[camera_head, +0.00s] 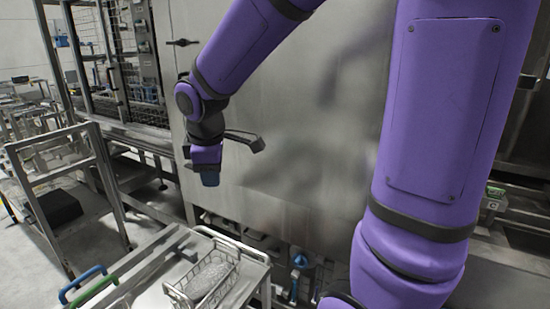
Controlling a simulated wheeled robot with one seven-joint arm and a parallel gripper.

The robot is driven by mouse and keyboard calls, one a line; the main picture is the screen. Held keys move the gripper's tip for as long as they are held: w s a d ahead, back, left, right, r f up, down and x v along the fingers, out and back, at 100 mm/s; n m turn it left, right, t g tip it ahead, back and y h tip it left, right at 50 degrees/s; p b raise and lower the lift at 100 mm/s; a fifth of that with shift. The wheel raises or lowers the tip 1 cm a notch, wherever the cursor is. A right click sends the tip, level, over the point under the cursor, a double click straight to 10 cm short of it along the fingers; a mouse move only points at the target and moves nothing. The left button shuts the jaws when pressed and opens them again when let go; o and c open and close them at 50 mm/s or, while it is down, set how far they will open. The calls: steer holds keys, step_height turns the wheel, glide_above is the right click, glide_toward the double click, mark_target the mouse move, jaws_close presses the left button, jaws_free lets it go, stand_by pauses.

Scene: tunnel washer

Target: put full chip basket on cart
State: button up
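A wire basket (184,296) holding a grey mass that looks like metal chips sits on a metal surface (150,274) at the bottom of the view. That surface has a raised rail and may be the top of a cart; its lower part is cut off. My gripper (210,180) hangs pointing down, above and apart from the basket, in front of the washer's steel wall. Its fingertips are small and dark, and I cannot see a gap between them or anything held. A metal cart (100,172) stands at the left with a dark box on its lower shelf.
Blue and green handles (84,284) stick up left of the basket. The washer's large steel panel (290,170) fills the middle. A wire-mesh cage (120,70) stands behind the left cart. Blue valve handles (300,260) sit low on the washer. Floor shows at far left.

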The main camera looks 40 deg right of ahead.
steer(key=s+r+m+t, duration=0.1)
steer(key=s+r+m, duration=0.2)
steer(key=s, duration=0.3)
steer(key=s+d+r+m+t+y, duration=0.1)
steer(key=s+r+m, duration=0.2)
steer(key=s, duration=0.3)
steer(key=s+d+r+m, duration=0.1)
steer(key=s+r+m, duration=0.2)
steer(key=s, duration=0.3)
steer(key=shift+s+m+t, duration=0.2)
steer(key=shift+m+t, duration=0.2)
steer(key=shift+m, duration=0.5)
